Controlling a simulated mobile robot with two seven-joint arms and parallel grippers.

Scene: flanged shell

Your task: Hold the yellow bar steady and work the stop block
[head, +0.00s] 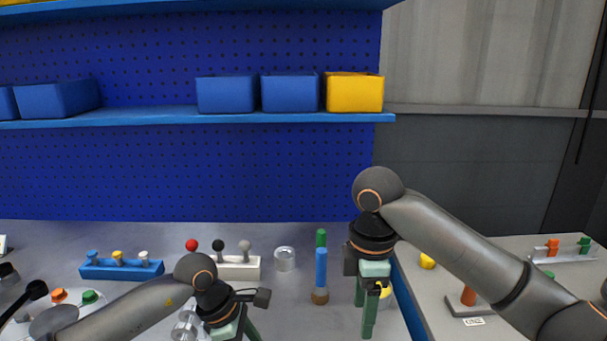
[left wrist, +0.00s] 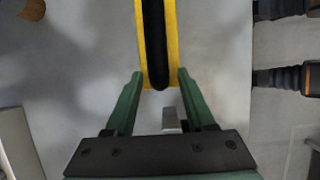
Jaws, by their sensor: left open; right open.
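In the left wrist view the yellow bar (left wrist: 170,40) runs down from the top edge, with a black strip along its middle. Its rounded end lies between the fingertips of my left gripper (left wrist: 159,76), which is open with a finger on either side. I cannot tell whether the fingers touch it. A small grey block (left wrist: 171,119), possibly the stop block, shows just below the bar's end. In the head view my left gripper (head: 243,335) is cut by the bottom edge. My right gripper (head: 367,312) points down, open, with a small yellow part (head: 385,291) beside it, partly hidden.
A blue and green upright piece (head: 321,268) stands left of my right gripper. Behind are a white block with coloured knobs (head: 238,268), a clear cylinder (head: 284,259) and a blue block with pegs (head: 121,269). A side table (head: 500,252) holds more fixtures.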

